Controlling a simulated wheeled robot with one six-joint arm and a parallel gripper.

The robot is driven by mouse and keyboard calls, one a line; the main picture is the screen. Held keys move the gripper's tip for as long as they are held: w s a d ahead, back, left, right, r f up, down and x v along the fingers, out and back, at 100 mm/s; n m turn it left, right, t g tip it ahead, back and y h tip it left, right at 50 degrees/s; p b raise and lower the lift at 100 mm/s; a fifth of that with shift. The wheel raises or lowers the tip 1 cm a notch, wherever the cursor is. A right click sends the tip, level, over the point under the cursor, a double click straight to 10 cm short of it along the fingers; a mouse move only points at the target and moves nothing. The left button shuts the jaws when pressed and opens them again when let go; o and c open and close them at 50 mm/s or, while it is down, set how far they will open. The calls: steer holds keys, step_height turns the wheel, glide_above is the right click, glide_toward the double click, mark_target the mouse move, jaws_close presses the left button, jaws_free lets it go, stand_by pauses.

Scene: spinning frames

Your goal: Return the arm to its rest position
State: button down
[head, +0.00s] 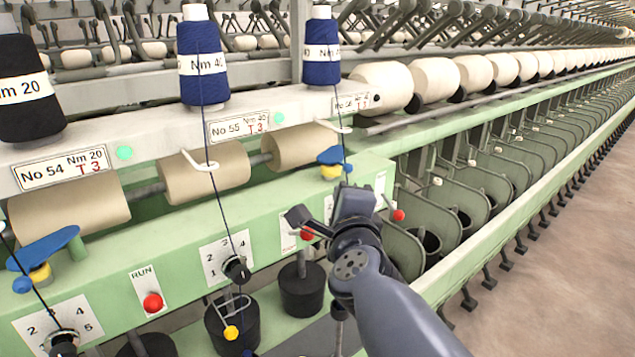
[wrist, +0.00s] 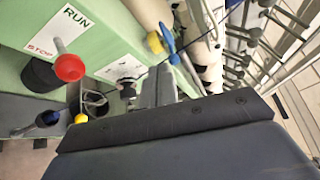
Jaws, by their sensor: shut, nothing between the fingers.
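My gripper (head: 352,203) is at the end of my dark grey arm, which reaches in from the lower right in the head view. It is in front of the green machine rail (head: 130,262), close to the right end of its panel. In the wrist view the fingers (wrist: 158,85) are together with nothing between them. The gripper hides part of the labels and controls behind it.
A red knob (head: 307,234) is just left of my gripper and another red knob (head: 398,215) just right. A blue lever (head: 331,155) and a blue spool (head: 321,50) with thread are above. Open floor (head: 560,270) lies to the right.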

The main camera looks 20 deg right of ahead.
steer(key=shift+s+a, duration=0.2)
steer(key=shift+a, duration=0.15)
steer(key=shift+d, duration=0.15)
